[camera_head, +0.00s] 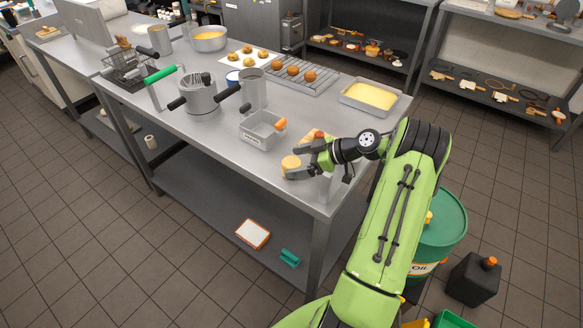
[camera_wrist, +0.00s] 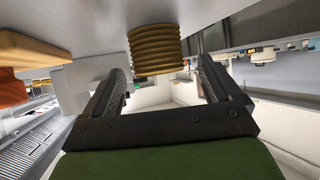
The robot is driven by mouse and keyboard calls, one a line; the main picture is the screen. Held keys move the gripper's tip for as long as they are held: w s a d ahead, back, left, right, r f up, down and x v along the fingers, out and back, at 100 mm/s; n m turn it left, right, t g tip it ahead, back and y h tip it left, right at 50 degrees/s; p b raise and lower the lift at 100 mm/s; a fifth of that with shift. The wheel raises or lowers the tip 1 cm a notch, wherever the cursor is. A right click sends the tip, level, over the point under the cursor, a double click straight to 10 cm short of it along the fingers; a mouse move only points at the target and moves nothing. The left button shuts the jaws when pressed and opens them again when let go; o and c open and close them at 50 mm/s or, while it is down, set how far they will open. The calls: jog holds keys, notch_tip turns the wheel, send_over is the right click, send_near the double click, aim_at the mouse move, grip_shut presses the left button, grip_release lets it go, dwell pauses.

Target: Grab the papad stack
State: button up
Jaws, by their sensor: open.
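The papad stack (camera_head: 291,162) is a short, round, pale yellow stack standing near the front edge of the steel table. In the wrist view the stack (camera_wrist: 156,48) shows as a ridged golden cylinder on the table surface, with the picture appearing upside down. My gripper (camera_head: 299,161) is open, low over the table, with one finger on each side of the stack. In the wrist view my gripper's fingers (camera_wrist: 162,78) are spread wider than the stack, with a visible gap on both sides. Whether the fingertips reach fully past it is hard to tell.
A wooden board (camera_head: 309,139) with an orange-red item lies just behind my gripper. A grey metal bin (camera_head: 262,131) stands left of it. A yellow-filled tray (camera_head: 368,96) and a rack of round brown items (camera_head: 294,73) are farther back. The table front left of the stack is clear.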

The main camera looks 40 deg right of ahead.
jog(key=shift+c, duration=0.5)
jog(key=shift+r, duration=0.1)
jog(key=c, duration=1.1)
